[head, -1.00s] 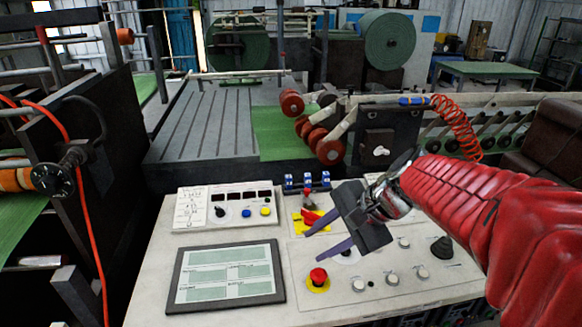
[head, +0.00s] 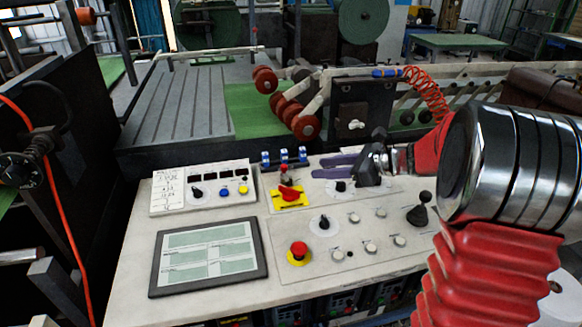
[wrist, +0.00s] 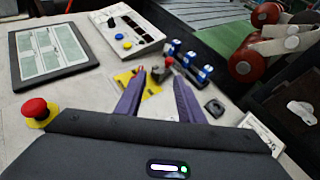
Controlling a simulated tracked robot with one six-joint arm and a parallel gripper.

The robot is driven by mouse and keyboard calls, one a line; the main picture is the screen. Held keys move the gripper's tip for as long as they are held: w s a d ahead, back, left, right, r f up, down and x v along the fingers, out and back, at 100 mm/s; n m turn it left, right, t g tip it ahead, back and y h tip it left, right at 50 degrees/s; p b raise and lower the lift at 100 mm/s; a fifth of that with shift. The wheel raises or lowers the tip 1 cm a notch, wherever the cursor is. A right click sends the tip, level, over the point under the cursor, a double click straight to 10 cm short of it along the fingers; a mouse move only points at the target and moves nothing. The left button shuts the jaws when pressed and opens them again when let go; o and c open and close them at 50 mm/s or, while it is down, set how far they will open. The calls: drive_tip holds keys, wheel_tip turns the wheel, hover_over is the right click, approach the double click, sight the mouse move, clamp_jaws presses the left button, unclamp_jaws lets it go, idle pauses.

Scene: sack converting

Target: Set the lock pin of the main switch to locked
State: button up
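The main switch is a red rotary handle (head: 290,194) on a yellow plate on the panel. The lock pin, a small post with a red knob (head: 284,170), stands just behind the handle. In the wrist view the red knob (wrist: 168,62) shows beyond and between my fingertips, and the yellow plate (wrist: 122,77) is partly hidden by the left finger. My gripper (head: 316,168) is open and empty, with purple fingers pointing left toward the pin from the right. The fingers are apart from it. I cannot read the pin's lock position.
Blue-and-white switches (head: 285,156) stand close behind the pin. A black rotary knob (head: 340,187) is under the gripper. A red emergency button (head: 298,250), a black joystick (head: 421,210) and a screen (head: 208,257) are nearer. Red rollers (head: 285,108) lie behind the panel.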

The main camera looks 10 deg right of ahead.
sight(285, 174)
drive_tip(key=shift+w+d+f+m+t, duration=0.15)
drive_tip(key=shift+w+d+m+t, duration=0.25)
drive_tip(key=shift+w+d+m, duration=0.35)
drive_tip(key=shift+s+f, duration=0.1)
drive_tip(key=x, duration=1.3)
drive_tip(key=shift+a+f, duration=0.15)
clamp_jaws()
